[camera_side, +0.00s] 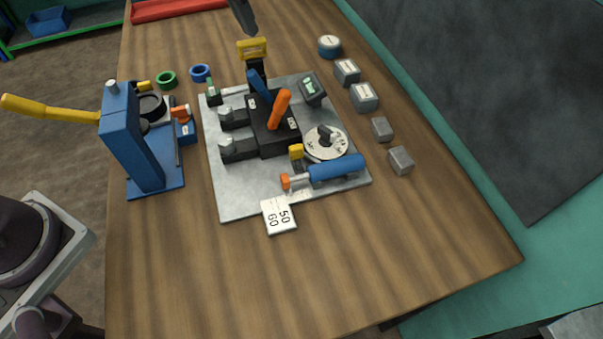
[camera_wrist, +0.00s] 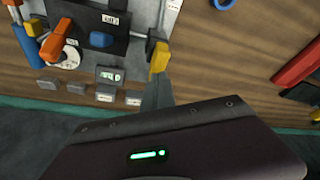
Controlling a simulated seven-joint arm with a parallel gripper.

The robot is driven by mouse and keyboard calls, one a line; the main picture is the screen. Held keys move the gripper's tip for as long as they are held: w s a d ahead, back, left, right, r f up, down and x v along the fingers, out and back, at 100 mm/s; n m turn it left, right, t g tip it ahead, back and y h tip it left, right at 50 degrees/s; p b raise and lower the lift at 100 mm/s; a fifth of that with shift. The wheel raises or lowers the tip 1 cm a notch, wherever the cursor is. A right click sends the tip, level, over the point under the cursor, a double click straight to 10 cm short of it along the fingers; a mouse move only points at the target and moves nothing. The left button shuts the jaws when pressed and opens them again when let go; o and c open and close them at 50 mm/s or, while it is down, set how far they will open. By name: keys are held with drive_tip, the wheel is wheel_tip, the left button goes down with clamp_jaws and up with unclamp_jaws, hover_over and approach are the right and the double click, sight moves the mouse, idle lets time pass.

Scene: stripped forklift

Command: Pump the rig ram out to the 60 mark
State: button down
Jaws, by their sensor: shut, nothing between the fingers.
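The rig is a grey metal plate (camera_side: 235,195) on the bench, carrying a blue ram (camera_side: 336,168) with an orange tip (camera_side: 285,182) pointing left. A white card (camera_side: 279,216) marked 50 and 60 lies at the plate's front edge; the orange tip is beside its upper end, and I cannot read the exact alignment. A yellow-topped handle (camera_side: 252,48) stands at the plate's back edge; it also shows in the wrist view (camera_wrist: 159,57). My gripper (camera_side: 251,32) is shut and empty, just above the yellow top. In the wrist view my fingertips (camera_wrist: 158,82) appear close beside it; contact is unclear.
A black valve block (camera_side: 272,135) has a blue lever (camera_side: 258,86) and an orange lever (camera_side: 279,109). A round dial (camera_side: 326,142) and a small display (camera_side: 311,88) are on the plate. A blue press (camera_side: 135,145) stands left. Several grey blocks line the right; the front bench is clear.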

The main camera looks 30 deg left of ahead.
sight(249, 42)
drive_tip(key=shift+f, duration=2.3)
drive_tip(key=shift+r, duration=2.4)
drive_tip(key=shift+f, duration=2.45)
drive_tip(key=shift+r, duration=2.45)
drive_tip(key=shift+f, duration=0.1)
